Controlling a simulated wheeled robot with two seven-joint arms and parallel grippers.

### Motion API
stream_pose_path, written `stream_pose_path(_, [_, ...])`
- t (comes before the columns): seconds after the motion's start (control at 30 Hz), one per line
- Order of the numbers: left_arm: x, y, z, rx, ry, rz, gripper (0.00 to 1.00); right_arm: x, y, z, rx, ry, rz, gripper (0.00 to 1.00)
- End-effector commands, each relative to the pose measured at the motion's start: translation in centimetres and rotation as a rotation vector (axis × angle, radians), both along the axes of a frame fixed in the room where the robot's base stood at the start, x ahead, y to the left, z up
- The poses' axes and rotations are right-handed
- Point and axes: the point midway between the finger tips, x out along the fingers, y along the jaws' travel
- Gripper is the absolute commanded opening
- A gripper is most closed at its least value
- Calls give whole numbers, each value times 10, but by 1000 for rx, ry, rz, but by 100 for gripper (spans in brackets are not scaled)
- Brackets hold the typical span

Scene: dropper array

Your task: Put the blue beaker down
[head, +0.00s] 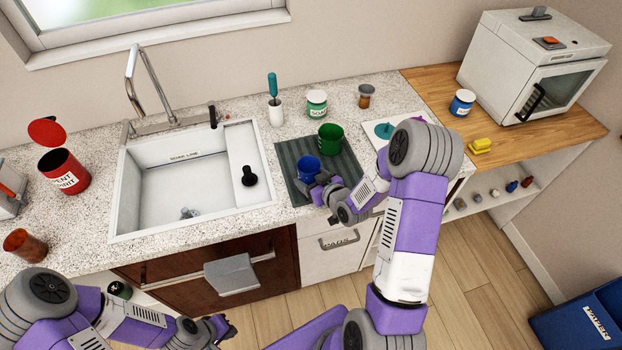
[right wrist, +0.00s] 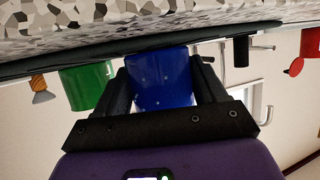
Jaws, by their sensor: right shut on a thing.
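The blue beaker (head: 308,167) is upright at the left part of the dark ribbed mat (head: 290,150). My right gripper (head: 318,184) is shut on it from the front, and in the right wrist view the blue beaker (right wrist: 163,82) sits between the two dark fingers (right wrist: 160,90). That view is upside down; the beaker's base meets the mat's dark edge, and I see no clear gap. The green beaker (head: 330,137) stands just behind and right of it. My left gripper (head: 222,328) is empty, its fingers apart, low in front of the cabinets.
The sink (head: 130,190) is left of the mat. Behind the mat stand a soap jar (head: 317,104), a white holder with a teal-handled tool (head: 275,112) and a small amber jar (head: 365,96). A white board (head: 424,118) lies to the right, partly behind my right arm.

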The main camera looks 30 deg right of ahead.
Motion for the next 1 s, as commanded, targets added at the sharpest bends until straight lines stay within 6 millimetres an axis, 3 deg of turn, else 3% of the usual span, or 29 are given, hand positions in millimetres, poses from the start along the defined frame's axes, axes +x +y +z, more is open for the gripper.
stream_pose_path(0.33, [0,0,-5,0,0,0,0,0,0,-3,0,-1,0,34])
stream_pose_path(0.37, [0,0,-5,0,0,0,0,0,0,-3,0,0,0,74])
stream_pose_path(0.5, [0,0,-4,0,0,0,0,0,0,-2,0,0,0,95])
stream_pose_path(0.9, [0,0,2,0,0,0,0,0,0,2,0,0,0,96])
stream_pose_path(1.0, [0,0,1,0,0,0,0,-13,-2,7,-1,1,-3,96])
